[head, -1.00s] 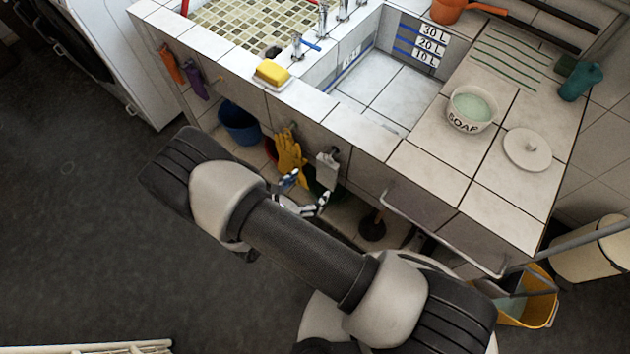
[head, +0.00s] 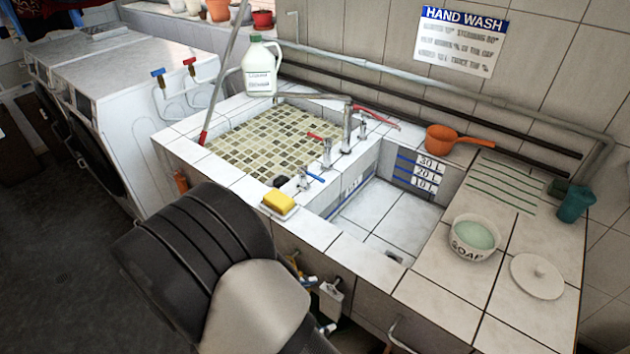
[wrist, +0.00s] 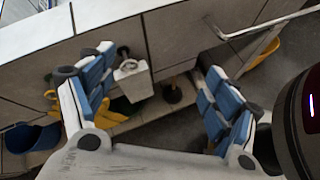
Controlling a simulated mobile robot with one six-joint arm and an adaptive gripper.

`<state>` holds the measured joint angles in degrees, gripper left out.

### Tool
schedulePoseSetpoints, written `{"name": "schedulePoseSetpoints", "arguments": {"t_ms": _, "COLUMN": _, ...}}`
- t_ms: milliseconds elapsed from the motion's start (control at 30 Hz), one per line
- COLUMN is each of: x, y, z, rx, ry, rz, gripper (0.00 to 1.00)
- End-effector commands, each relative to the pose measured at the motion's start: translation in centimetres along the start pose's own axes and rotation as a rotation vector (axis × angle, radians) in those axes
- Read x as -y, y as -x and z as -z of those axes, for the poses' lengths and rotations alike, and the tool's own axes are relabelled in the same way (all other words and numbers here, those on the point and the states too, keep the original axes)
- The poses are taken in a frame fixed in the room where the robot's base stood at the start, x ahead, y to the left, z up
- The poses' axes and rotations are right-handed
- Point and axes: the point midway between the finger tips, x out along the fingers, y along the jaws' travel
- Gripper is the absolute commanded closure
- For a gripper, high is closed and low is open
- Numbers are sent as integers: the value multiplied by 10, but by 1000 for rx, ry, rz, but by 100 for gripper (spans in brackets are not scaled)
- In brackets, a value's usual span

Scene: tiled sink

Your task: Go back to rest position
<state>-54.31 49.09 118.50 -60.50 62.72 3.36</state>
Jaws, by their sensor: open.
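My gripper (wrist: 155,64) is open and empty in the wrist view. Its two blue-padded fingers stand well apart in front of the tiled front of the sink unit. Between them, further off, hang a white box-like item (wrist: 132,80) and a dark plunger-like thing (wrist: 172,92). In the head view my arm fills the lower left and hides most of the gripper; only small blue and white bits show beside it.
The tiled sink (head: 378,212) holds a yellow sponge (head: 279,203) on its front edge. A soap bowl (head: 474,238), a white lid (head: 537,276) and an orange dipper (head: 455,139) stand on the counter. White machines (head: 115,85) stand left. Dark floor (head: 60,250) is clear at left.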

Motion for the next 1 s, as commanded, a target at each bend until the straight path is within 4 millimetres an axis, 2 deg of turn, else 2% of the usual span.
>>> {"name": "schedulePoseSetpoints", "arguments": {"t_ms": 33, "x": -3, "y": 2, "z": -27, "rx": -25, "ry": -98, "rz": 62, "gripper": 19}}
{"name": "schedulePoseSetpoints", "arguments": {"t_ms": 200, "x": 6, "y": 8, "z": -103, "rx": -108, "ry": -402, "rz": 261, "gripper": 19}}
{"name": "schedulePoseSetpoints", "arguments": {"t_ms": 300, "x": 18, "y": 13, "z": -142, "rx": -161, "ry": -584, "rz": 366, "gripper": 19}}
{"name": "schedulePoseSetpoints", "arguments": {"t_ms": 500, "x": 48, "y": 28, "z": -206, "rx": -281, "ry": -953, "rz": 545, "gripper": 19}}
{"name": "schedulePoseSetpoints", "arguments": {"t_ms": 700, "x": 78, "y": 51, "z": -251, "rx": -419, "ry": -1325, "rz": 667, "gripper": 19}}
{"name": "schedulePoseSetpoints", "arguments": {"t_ms": 800, "x": 91, "y": 63, "z": -268, "rx": -493, "ry": -1506, "rz": 703, "gripper": 19}}
{"name": "schedulePoseSetpoints", "arguments": {"t_ms": 1000, "x": 106, "y": 84, "z": -287, "rx": -618, "ry": -1778, "rz": 722, "gripper": 19}}
